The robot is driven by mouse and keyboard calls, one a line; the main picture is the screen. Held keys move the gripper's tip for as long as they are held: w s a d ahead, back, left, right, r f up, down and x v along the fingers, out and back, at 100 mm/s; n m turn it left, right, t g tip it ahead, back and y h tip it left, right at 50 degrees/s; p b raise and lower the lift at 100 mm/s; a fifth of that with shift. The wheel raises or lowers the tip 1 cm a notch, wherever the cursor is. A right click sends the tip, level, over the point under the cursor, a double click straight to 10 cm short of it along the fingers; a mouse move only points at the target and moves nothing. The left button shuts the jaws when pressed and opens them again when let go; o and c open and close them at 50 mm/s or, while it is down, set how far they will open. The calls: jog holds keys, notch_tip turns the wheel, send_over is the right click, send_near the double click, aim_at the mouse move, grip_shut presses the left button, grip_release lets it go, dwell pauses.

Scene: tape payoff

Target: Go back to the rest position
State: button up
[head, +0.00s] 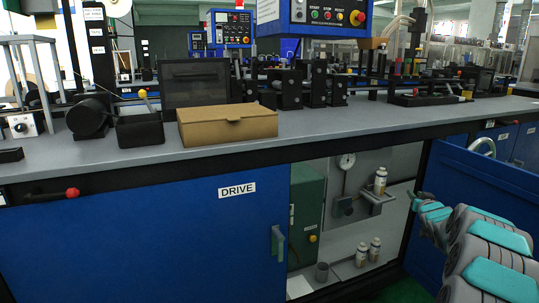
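My arm reaches in from the lower right in front of the open blue cabinet door (470,185). My gripper (416,201) is at the far end of the arm, at the right side of the open cabinet. It is small and dark in the head view, and I cannot make out whether its fingers are apart or hold anything. No marker of a rest position shows.
Above, a cardboard box (228,125) and machinery stand on the grey bench top (330,128). The DRIVE door (150,240) is shut.

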jog(key=s+a+r+n+g+y+p, duration=0.15)
jog(key=s+a+g, duration=0.75)
jog(key=s+a, duration=1.35)
jog(key=s+a+f+g, duration=0.1)
jog(key=s+a+g, duration=0.2)
jog(key=s, duration=1.1)
jog(key=s+a+f+n+g+y+p, duration=0.1)
jog(key=s+a+g, duration=0.2)
jog(key=s, duration=1.1)
jog(key=s+a+n+g+y, duration=0.1)
jog(key=s+a+g, duration=0.1)
jog(key=s+a, duration=0.6)
jog(key=s, duration=0.5)
jog(key=shift+s+a+f+g, duration=0.15)
jog(key=shift+s+f+g, duration=0.25)
jog(key=shift+a, duration=0.1)
